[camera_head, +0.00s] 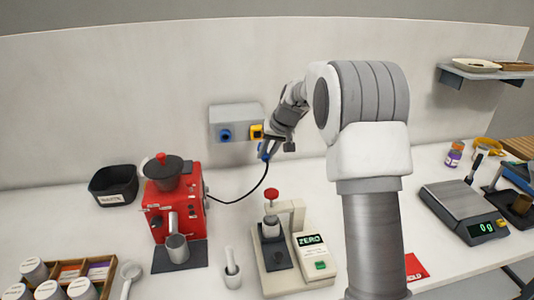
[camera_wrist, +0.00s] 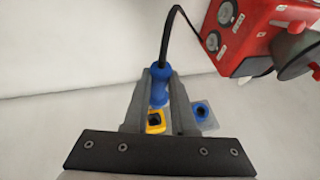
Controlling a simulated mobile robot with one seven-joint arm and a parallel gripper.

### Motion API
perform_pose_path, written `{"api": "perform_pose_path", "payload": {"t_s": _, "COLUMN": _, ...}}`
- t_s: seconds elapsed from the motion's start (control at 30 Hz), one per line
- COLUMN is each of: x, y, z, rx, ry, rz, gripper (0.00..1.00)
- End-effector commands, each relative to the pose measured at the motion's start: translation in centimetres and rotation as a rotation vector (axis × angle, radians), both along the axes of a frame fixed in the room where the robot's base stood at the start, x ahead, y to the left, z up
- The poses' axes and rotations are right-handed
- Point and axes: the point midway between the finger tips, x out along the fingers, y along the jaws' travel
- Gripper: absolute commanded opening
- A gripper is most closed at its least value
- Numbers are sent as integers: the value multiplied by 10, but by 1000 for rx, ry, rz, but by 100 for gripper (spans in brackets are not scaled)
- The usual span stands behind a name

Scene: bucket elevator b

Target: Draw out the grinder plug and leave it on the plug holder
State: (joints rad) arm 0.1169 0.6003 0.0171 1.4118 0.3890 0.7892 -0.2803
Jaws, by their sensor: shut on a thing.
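My gripper (camera_head: 270,148) is in front of the wall by the grey socket box (camera_head: 222,115). It is shut on the blue grinder plug (camera_head: 265,155). In the wrist view the plug (camera_wrist: 159,82) lies between my two fingers (camera_wrist: 160,98), with its black cord (camera_wrist: 164,45) leading away. The yellow socket (camera_head: 257,131) is just beyond the plug; whether they touch I cannot tell. The blue socket (camera_head: 226,135) is at the left of the box and shows an empty dark opening in the wrist view (camera_wrist: 201,111). The red grinder (camera_head: 177,205) stands left, joined to the cord. I cannot make out a separate plug holder.
A black bin (camera_head: 113,184) is left of the grinder. A press with a red knob (camera_head: 271,194) and a ZERO display (camera_head: 311,240) stands below my gripper. A scale (camera_head: 466,212) is at right. The cord loops over the table.

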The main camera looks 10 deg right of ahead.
Motion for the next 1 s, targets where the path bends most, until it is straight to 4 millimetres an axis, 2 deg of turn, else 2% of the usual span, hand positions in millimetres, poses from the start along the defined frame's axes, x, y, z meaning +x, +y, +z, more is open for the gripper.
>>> {"api": "perform_pose_path", "payload": {"t_s": 0.5, "x": 46, "y": 0, "z": 3, "rx": 0, "ry": 0, "rz": 1, "gripper": 0}}
{"api": "perform_pose_path", "payload": {"t_s": 1.0, "x": 54, "y": 0, "z": 1, "rx": 0, "ry": -1, "rz": 1, "gripper": 0}}
